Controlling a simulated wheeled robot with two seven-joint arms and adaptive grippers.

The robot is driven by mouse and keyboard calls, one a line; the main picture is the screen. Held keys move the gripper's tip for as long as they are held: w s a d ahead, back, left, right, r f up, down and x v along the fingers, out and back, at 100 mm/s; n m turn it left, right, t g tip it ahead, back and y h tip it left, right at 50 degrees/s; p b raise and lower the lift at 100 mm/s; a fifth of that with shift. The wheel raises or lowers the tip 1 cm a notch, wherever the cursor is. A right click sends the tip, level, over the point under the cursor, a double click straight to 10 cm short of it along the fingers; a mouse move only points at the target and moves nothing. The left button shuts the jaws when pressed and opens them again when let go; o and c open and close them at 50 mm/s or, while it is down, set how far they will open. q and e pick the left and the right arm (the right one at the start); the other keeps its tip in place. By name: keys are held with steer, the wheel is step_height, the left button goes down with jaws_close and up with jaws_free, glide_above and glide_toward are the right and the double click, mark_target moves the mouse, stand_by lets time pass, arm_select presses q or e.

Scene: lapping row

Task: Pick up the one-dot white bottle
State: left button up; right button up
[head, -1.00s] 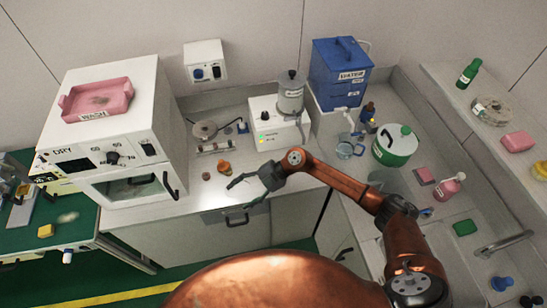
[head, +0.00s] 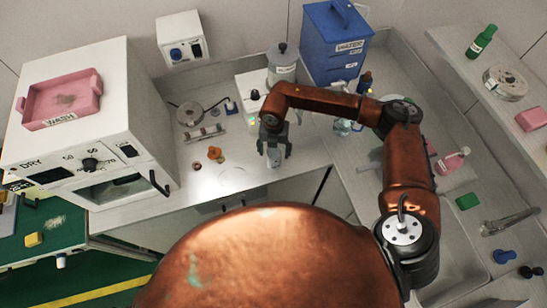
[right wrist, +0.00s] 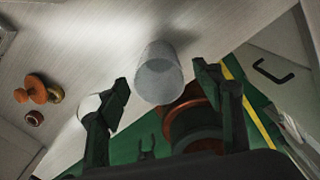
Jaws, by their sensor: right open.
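My right gripper (head: 273,150) points down over the front part of the counter, with its fingers apart. A pale grey-white cylinder (head: 273,157) shows between the fingers. In the right wrist view this cylinder (right wrist: 160,75) lies between the two open fingers (right wrist: 172,95), with a gap visible on each side. No dot shows on it, so I cannot tell whether it is the one-dot white bottle. I make out no other white bottle.
A white oven (head: 125,155) stands at left. A grey canister (head: 283,65) and a blue water tank (head: 335,45) stand behind. The counter's front edge is close.

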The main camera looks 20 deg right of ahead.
step_height(320, 180, down, 5)
steer(key=shift+r, duration=0.1)
steer(key=c, duration=1.2)
steer(key=shift+c, duration=0.2)
